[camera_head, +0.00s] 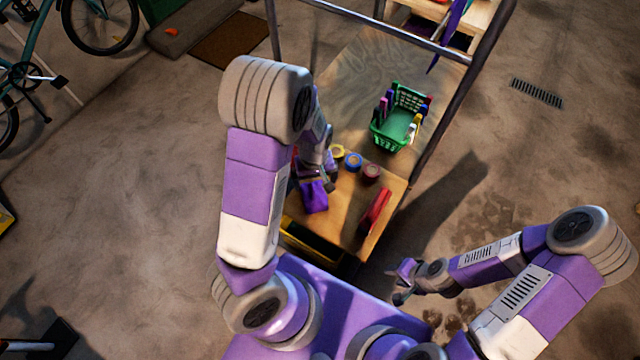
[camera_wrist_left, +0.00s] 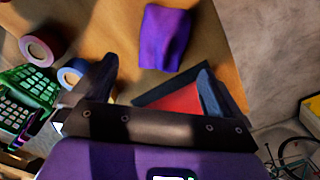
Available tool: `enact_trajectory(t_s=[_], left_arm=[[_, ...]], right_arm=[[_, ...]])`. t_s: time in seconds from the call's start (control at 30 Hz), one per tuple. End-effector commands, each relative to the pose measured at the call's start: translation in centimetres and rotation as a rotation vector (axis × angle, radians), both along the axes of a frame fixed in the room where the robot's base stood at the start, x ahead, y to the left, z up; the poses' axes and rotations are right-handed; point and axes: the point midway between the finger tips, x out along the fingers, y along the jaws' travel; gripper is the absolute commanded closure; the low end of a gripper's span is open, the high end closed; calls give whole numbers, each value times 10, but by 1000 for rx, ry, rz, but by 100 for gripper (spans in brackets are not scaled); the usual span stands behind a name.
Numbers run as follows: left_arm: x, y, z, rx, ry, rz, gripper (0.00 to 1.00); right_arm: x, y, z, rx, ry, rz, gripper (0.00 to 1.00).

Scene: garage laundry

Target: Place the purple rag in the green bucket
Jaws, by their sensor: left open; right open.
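The purple rag (camera_head: 316,198) lies on the wooden tabletop near its front-left part. In the left wrist view the rag (camera_wrist_left: 165,38) lies just beyond my open fingers, not between them. My left gripper (camera_head: 318,172) is open and empty, above the table beside the rag; the arm hides part of it in the head view. The green bucket (camera_head: 386,141) is a basket-like container with holes, standing further back on the table with several coloured items at its rim. It shows in part at the left of the wrist view (camera_wrist_left: 14,118). My right gripper (camera_head: 402,282) is open and empty, off the table's right side.
Yellow (camera_head: 338,151), blue (camera_head: 353,161) and red (camera_head: 371,172) tape rolls stand between rag and bucket. A red object (camera_head: 376,209) lies at the table's right edge. A red, dark-edged item (camera_wrist_left: 180,101) shows between my left fingers. A metal frame (camera_head: 470,75) rises around the table.

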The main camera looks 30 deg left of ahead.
Motion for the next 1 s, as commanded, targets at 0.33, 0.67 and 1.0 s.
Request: enact_trajectory(t_s=[0.33, 0.67, 1.0], left_arm=[[-2, 1, -49, 0, 4, 2, 0], [-2, 0, -67, -1, 1, 0, 0], [-2, 0, -66, 0, 0, 0, 38]], right_arm=[[0, 0, -12, 0, 1, 0, 58], [0, 0, -15, 0, 0, 0, 58], [0, 0, -15, 0, 0, 0, 58]])
